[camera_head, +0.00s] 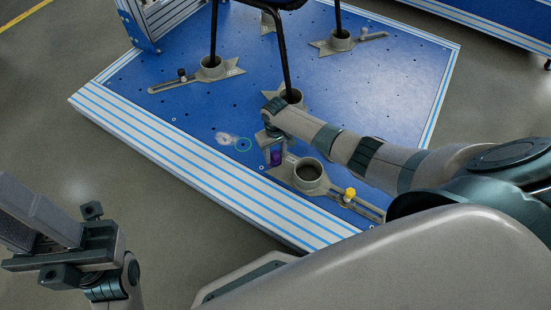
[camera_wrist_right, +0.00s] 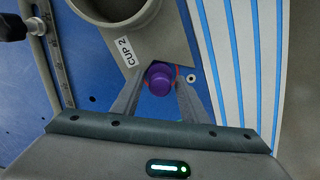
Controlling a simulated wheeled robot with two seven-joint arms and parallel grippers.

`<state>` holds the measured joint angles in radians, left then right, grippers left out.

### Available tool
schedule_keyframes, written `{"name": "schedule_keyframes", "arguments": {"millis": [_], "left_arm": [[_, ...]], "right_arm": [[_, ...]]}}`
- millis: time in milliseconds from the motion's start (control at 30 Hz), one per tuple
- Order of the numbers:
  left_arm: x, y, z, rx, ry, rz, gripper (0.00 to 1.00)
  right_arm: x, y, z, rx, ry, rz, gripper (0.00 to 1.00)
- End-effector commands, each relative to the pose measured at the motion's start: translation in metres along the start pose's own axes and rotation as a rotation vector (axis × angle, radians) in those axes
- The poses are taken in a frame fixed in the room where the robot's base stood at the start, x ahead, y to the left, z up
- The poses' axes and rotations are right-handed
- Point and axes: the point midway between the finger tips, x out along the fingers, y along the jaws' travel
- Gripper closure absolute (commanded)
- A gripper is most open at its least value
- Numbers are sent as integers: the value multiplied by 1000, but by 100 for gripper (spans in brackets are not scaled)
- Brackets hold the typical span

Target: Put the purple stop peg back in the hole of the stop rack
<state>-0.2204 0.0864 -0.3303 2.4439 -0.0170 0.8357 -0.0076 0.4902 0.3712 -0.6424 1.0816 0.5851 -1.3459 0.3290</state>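The purple stop peg (camera_head: 276,157) is between the fingers of my right gripper (camera_head: 274,156), near the front edge of the blue platform. In the right wrist view the peg (camera_wrist_right: 159,79) sits between the fingertips of the gripper (camera_wrist_right: 160,82), which look closed against its sides. A red ring shows partly behind it. Whether the peg's lower end touches the platform is hidden. A cyan-ringed spot (camera_head: 243,144), beside a pale mark, lies left of the peg. I cannot tell for sure which hole is the rack's. My left gripper (camera_head: 38,220) is at lower left; its fingertips are unclear.
A grey cup bracket (camera_head: 309,172) with a yellow knob (camera_head: 350,193) stands right of the peg; its label reads CUP 2 (camera_wrist_right: 124,51). More brackets (camera_head: 211,66) hold dark chair legs (camera_head: 282,60) behind. The platform's striped front edge (camera_head: 200,170) is close.

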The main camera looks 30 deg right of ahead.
Motion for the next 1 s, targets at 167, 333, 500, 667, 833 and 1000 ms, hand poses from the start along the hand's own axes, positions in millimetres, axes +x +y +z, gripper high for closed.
{"name": "schedule_keyframes", "arguments": {"millis": [167,333,500,667,833,1000], "left_arm": [[0,0,0,0,0,0,69],[0,0,2,2,-6,2,69],[4,0,1,1,-5,1,69],[9,0,0,1,-4,1,69],[14,0,0,1,-3,1,69],[19,-1,-1,1,-3,1,69]], "right_arm": [[0,0,0,0,0,0,96],[-1,0,0,0,0,0,96],[-4,0,0,0,0,0,96],[-8,0,0,0,0,0,96],[-12,0,0,0,0,0,96],[-16,0,0,0,0,0,96]]}}
